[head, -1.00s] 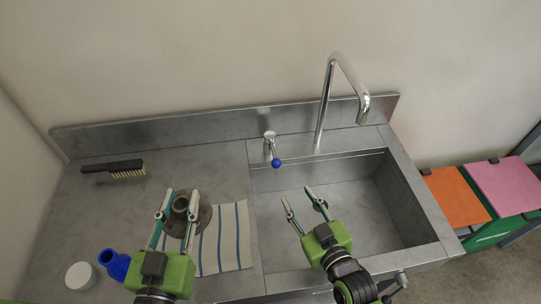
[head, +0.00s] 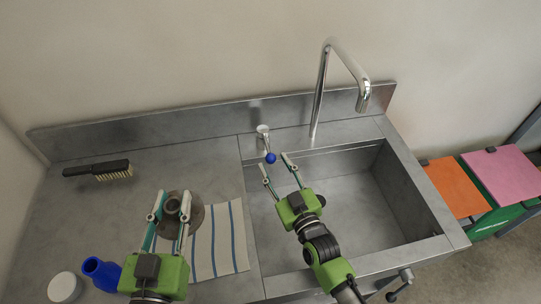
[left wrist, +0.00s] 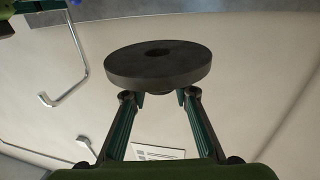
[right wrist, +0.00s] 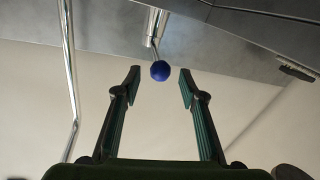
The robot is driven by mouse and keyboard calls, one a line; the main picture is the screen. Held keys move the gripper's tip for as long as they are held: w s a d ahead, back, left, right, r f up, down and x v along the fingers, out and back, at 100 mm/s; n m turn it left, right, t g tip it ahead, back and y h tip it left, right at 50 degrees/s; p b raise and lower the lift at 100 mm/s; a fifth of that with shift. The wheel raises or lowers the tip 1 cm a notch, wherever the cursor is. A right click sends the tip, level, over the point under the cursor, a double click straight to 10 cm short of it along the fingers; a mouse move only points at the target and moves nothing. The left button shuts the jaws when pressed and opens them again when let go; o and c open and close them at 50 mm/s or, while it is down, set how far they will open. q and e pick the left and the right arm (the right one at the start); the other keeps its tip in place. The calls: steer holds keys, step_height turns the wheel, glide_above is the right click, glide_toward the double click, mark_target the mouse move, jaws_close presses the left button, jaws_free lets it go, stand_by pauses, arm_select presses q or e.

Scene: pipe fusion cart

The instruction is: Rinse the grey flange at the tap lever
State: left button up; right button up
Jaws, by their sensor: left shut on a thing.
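The grey flange (head: 195,216) is a dark disc with a raised hub, at the left of the striped cloth in the head view. My left gripper (head: 170,208) is shut on its hub; the left wrist view shows the disc (left wrist: 158,65) at the fingertips. The tap lever (head: 264,140) has a blue ball end (head: 270,157) and stands behind the sink's left edge. My right gripper (head: 275,170) is open and empty just in front of the ball. In the right wrist view the ball (right wrist: 160,71) sits between the fingertips, slightly beyond them.
The sink basin (head: 345,195) is empty, with a tall chrome spout (head: 319,95) behind it. A striped cloth (head: 222,245), a brush (head: 97,169), a blue pipe piece (head: 103,272) and a white round lid (head: 65,287) lie on the counter. Orange (head: 453,187) and pink (head: 500,172) bins stand right.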

mark_target(273, 162)
arm_select(q)
steer(key=shift+r, duration=0.25)
arm_select(e)
steer(key=shift+x, duration=1.9)
jaws_close()
arm_select(q)
steer(key=shift+r, duration=0.1)
